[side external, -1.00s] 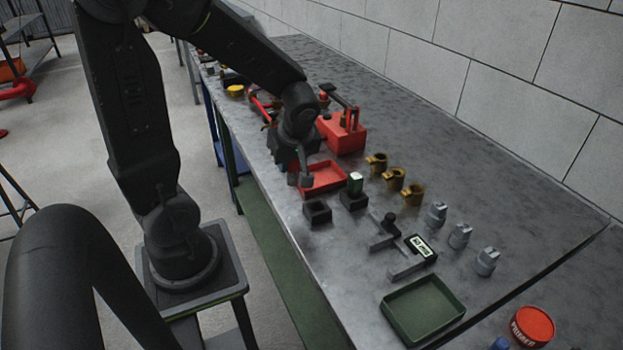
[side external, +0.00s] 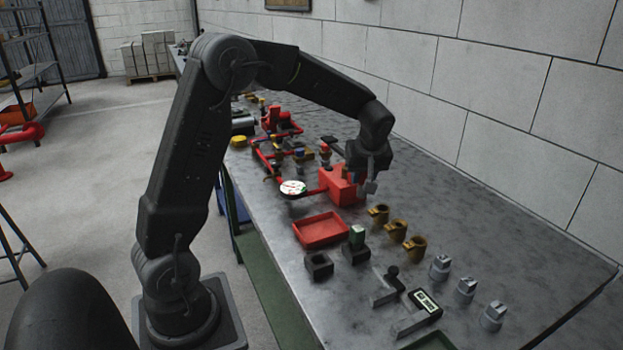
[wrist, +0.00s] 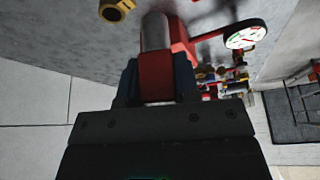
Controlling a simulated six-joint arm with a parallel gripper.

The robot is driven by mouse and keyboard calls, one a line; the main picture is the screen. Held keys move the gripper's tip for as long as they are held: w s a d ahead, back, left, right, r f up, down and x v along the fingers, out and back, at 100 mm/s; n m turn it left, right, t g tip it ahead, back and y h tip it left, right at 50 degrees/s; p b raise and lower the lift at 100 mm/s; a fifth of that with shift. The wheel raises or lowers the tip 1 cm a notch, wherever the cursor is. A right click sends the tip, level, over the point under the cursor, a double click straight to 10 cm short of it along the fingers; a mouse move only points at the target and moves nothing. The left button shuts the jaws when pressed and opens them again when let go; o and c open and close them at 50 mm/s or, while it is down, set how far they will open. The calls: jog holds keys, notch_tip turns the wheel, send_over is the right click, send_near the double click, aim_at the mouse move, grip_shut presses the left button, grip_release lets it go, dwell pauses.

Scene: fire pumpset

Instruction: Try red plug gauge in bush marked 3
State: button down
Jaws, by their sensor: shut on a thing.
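My gripper (side external: 368,187) hangs beside the red block (side external: 340,186), above the bench and behind the brass bushes. In the wrist view the fingers are shut on the red plug gauge (wrist: 157,78), whose grey cylinder end (wrist: 154,32) points away from the gripper. Three brass bushes stand in a slanting row: far (side external: 378,213), middle (side external: 396,230) and near (side external: 415,248). Their markings are too small to read, so I cannot tell which is marked 3. One brass bush also shows at the top of the wrist view (wrist: 115,9). The gauge is apart from all of them.
A red tray (side external: 321,231), an empty-looking dark holder (side external: 319,265) and a holder with a green-topped gauge (side external: 356,240) lie left of the bushes. A digital caliper (side external: 424,303) and three grey metal parts (side external: 465,289) stand nearer. A round dial (side external: 292,188) sits left of the red block.

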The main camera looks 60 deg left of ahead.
jog(key=w+d+f+m, duration=0.1)
jog(key=w+d+f, duration=0.1)
jog(key=w+d, duration=0.3)
jog(key=w, duration=0.4)
jog(key=shift+w+f+m+t+h, duration=0.15)
jog(key=shift+f+m+t+h, duration=0.15)
jog(key=shift+f+m+t, duration=0.1)
jog(key=shift+d+f, duration=0.1)
jog(key=shift+f, duration=0.05)
send_over(397, 230)
jog(key=w+a, duration=0.2)
jog(key=shift+d+f, duration=0.1)
jog(key=shift+f, duration=2)
jog(key=shift+f, duration=0.55)
jog(key=shift+r, duration=1.6)
jog(key=shift+r, duration=0.15)
jog(key=shift+f, duration=1.2)
